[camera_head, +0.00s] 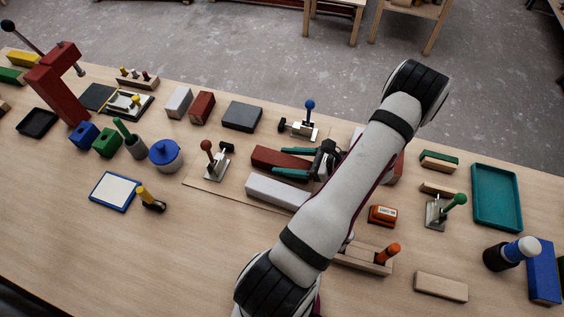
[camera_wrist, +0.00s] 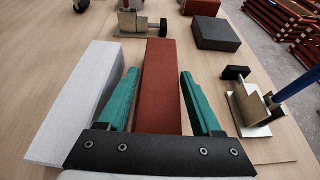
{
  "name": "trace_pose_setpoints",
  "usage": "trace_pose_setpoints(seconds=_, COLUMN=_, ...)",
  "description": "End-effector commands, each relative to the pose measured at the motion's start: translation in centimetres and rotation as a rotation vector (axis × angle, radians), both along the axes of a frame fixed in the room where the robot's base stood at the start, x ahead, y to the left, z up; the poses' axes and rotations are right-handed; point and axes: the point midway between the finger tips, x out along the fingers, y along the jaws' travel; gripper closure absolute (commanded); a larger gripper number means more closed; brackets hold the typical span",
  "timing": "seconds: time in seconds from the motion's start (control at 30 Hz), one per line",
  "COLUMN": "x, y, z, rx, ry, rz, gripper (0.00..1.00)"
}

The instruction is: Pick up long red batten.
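The long red batten (camera_head: 263,156) lies on a thin wooden board; my arm hides part of its length in the head view. In the wrist view the red batten (camera_wrist: 163,85) runs lengthwise between the two teal fingers. My gripper (camera_head: 280,161) is open, with one finger along each long side of the batten. In the wrist view, gaps show between the fingers of my gripper (camera_wrist: 160,73) and the batten's sides. Whether the fingertips reach below its top face is hard to tell.
A white batten (camera_head: 275,190) lies close beside the red one and shows left of it in the wrist view (camera_wrist: 80,100). A blue-knobbed clamp (camera_head: 303,128) stands on the other side, and a red-knobbed clamp (camera_head: 214,162) beyond the batten's left end. A dark grey block (camera_head: 242,116) lies farther back.

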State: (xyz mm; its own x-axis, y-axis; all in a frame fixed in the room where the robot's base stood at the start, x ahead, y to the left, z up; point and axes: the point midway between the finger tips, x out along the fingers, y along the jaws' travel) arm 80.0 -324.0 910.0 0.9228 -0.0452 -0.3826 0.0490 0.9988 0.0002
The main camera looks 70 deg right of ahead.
Motion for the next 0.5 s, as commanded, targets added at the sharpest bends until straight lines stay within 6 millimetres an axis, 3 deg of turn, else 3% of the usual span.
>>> trace_pose_setpoints(seconds=0.03, x=-0.01, y=-0.01, z=0.01, rx=0.0, ry=0.0, rz=0.0, gripper=0.45)
trace_pose_setpoints(seconds=0.33, x=-0.02, y=-0.01, z=0.02, rx=0.0, ry=0.0, rz=0.0, gripper=0.99)
trace_pose_setpoints(seconds=0.5, x=-0.02, y=-0.02, z=0.03, rx=0.0, ry=0.0, rz=0.0, gripper=1.0)
